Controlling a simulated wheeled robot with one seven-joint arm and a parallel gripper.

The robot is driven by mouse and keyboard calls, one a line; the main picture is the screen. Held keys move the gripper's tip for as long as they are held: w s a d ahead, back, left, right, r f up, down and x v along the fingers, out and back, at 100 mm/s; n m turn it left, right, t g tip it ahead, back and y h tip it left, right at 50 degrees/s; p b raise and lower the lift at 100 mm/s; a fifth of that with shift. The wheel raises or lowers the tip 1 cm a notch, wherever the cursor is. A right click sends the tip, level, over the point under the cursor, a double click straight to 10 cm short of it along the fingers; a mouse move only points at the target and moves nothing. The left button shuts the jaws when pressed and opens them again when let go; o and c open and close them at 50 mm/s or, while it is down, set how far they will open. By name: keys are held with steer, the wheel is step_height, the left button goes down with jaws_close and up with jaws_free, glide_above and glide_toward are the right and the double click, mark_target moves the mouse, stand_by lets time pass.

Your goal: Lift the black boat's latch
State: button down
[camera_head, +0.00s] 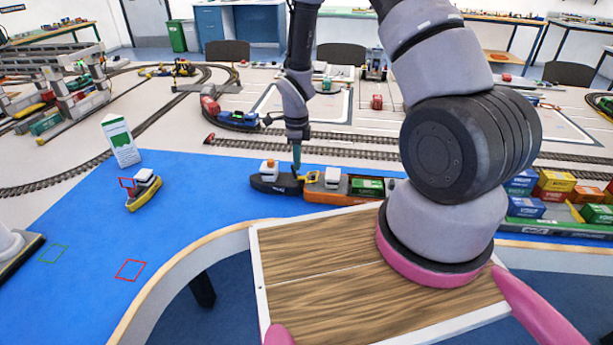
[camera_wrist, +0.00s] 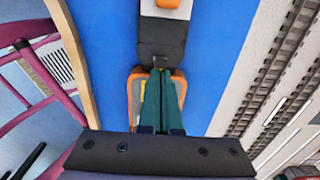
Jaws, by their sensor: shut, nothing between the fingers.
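The black boat (camera_head: 272,183) floats on the blue surface in the head view, with a white and orange cabin on it. Its black stern (camera_wrist: 162,38) shows in the wrist view, with a small dark fitting at its rear edge that may be the latch. An orange barge (camera_head: 330,195) lies directly behind the boat, carrying a green container. My gripper (camera_head: 298,168) points down over the gap between boat and barge. Its green fingers (camera_wrist: 160,74) are together and empty, their tips at the boat's rear edge. I cannot tell whether they touch the latch; the fingers hide part of the barge.
A yellow boat (camera_head: 144,190) and a white sign (camera_head: 120,140) stand to the left. Rail tracks (camera_head: 330,147) run behind the water. Colored containers (camera_head: 555,182) are at the right. A wooden tray (camera_head: 330,285) is in front.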

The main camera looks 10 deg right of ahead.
steer(key=shift+w+a, duration=0.1)
steer(key=shift+a, duration=0.25)
steer(key=shift+w+a+f, duration=0.35)
steer(key=shift+a+f, duration=0.25)
steer(key=shift+a, duration=0.2)
steer(key=shift+w+a+f, duration=0.3)
steer(key=shift+a+f, duration=0.25)
steer(key=shift+a, duration=0.2)
step_height(320, 180, up, 10)
steer(key=w+a, duration=0.1)
steer(key=a, duration=0.1)
steer(key=shift+a, duration=0.35)
steer(key=shift+w, duration=0.1)
stand_by(0.5)
